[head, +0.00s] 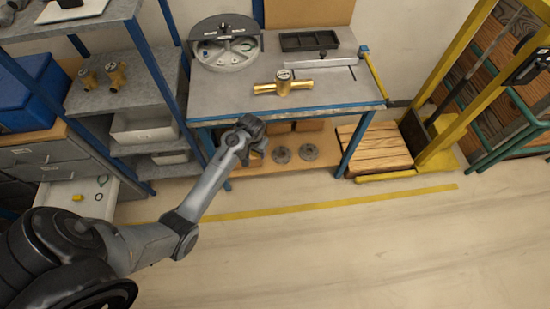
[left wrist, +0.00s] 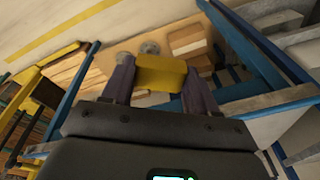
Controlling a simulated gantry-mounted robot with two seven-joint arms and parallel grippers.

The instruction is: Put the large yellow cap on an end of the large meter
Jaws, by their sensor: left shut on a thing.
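The large brass meter (head: 283,85) lies on the grey top of the workbench (head: 225,98), with its two ends pointing left and right. My left gripper (head: 254,148) is in front of the bench's front edge, below the level of the top and apart from the meter. In the left wrist view, the left gripper's two fingers are shut on the large yellow cap (left wrist: 161,72), one on each side. In the head view the cap is mostly hidden by the gripper. My right gripper is not in view.
A round grey fixture (head: 224,52) and a black tray (head: 309,41) stand at the back of the bench. Two smaller brass meters (head: 116,75) sit on the left shelf. An open drawer (head: 68,192) holds a small yellow piece and rings. Grey discs (head: 308,152) lie on the lower shelf.

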